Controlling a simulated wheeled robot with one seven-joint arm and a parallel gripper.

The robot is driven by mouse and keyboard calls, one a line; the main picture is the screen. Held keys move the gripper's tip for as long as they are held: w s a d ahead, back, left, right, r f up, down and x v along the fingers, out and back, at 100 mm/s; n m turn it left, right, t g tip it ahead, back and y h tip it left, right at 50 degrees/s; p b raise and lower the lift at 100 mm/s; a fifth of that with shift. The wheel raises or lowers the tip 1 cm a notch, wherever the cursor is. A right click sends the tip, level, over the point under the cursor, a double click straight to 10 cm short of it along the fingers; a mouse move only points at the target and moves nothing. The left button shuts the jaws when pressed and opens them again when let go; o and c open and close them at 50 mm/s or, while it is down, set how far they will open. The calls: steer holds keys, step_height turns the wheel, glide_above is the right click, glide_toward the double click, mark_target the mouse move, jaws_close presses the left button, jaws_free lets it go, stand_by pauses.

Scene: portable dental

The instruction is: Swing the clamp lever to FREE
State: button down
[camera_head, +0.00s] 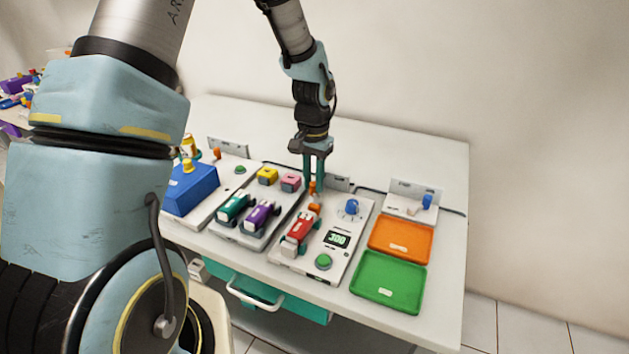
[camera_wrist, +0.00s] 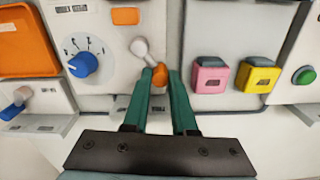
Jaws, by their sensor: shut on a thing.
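The clamp lever has a pale grey arm (camera_wrist: 141,49) and an orange knob (camera_wrist: 159,77). It is on the light grey panel (camera_wrist: 112,62) of the middle device. My gripper (camera_wrist: 164,72) has its green fingers shut on the orange knob, between the fingertips. In the head view my gripper (camera_head: 314,186) points down at the back of the panel, with the knob partly hidden by the fingers. An orange block (camera_wrist: 125,16) sits close to the lever's pivot. A red handpiece-like piece (camera_head: 299,234) lies on the same panel. I cannot read any FREE label.
Beside the lever is a blue dial (camera_wrist: 83,64), with a display (camera_head: 338,239) and green button (camera_head: 324,261) in front. Pink (camera_wrist: 210,77) and yellow (camera_wrist: 256,76) blocks stand on the neighbouring panel. Orange (camera_head: 400,242) and green (camera_head: 388,294) trays lie to the right.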

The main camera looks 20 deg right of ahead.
mark_target(313, 183)
steer(key=c, duration=0.7)
jaws_free()
step_height(313, 183, up, 11)
steer(key=shift+f+b, duration=0.1)
steer(key=shift+b, duration=0.75)
steer(key=shift+a, duration=0.1)
steer(key=s+a+n, duration=0.2)
steer(key=a+n, duration=0.1)
steer(key=a, duration=0.5)
steer(key=s+a+f+n+t, duration=0.1)
steer(key=s+a+n, duration=0.1)
steer(key=a, duration=0.7)
steer(key=s+a+n, duration=0.3)
steer(key=a, duration=0.6)
steer(key=shift+a+f+n+t, duration=0.25)
steer(key=shift+f+n+t, duration=0.05)
